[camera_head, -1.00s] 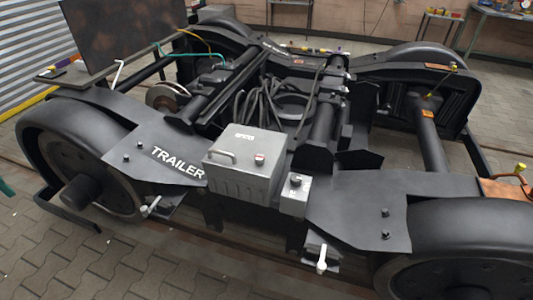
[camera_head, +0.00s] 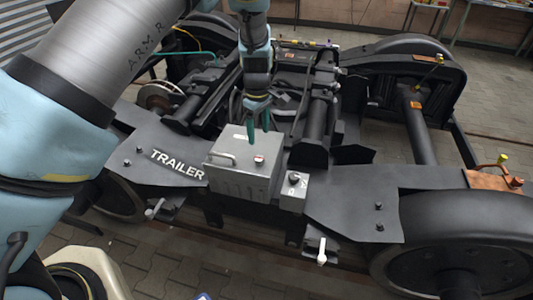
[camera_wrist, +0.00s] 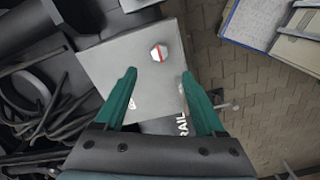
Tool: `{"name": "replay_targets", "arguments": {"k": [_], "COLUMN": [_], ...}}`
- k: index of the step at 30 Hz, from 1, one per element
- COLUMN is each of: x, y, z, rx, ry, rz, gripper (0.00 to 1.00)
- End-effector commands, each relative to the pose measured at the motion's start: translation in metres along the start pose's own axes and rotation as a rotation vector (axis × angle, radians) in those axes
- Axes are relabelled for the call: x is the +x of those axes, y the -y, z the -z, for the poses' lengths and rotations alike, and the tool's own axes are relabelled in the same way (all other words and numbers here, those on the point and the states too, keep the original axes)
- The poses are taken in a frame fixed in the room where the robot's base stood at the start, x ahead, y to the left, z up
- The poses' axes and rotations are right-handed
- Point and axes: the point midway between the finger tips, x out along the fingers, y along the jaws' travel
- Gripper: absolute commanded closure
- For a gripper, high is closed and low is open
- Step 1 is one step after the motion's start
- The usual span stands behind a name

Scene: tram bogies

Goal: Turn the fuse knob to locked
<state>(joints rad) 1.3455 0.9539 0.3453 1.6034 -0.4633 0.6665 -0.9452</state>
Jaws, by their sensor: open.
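A grey box (camera_head: 240,184) stands on the bogie frame beside the TRAILER lettering. On its lid is a small round red-and-white knob (camera_head: 259,160); in the wrist view the knob (camera_wrist: 158,53) shows a white bar across red. A smaller grey box (camera_head: 291,202) to the right carries a dark knob (camera_head: 294,179). No readable label shows which knob is the fuse knob. My gripper (camera_head: 258,134) is open and empty, fingers pointing down above the big box's lid. In the wrist view, the red-and-white knob lies just beyond and between the fingertips (camera_wrist: 158,75).
A bar handle (camera_head: 222,156) stands on the lid's left part. Black cables (camera_wrist: 40,100) and tubes lie behind the box. White-handled levers (camera_head: 321,252) hang below the frame.

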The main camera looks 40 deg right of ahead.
Motion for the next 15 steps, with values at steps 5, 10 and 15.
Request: {"name": "replay_targets", "arguments": {"k": [5,10,15], "x": [0.018,0.050,0.080], "y": [0.001,0.001,0.001], "z": [-0.001,-0.001,-0.001], "rx": [-0.001,0.000,-0.001], "ry": [0.000,0.000,0.001], "rz": [0.004,0.004,0.003], "gripper": [0.29,0.29,0.29]}}
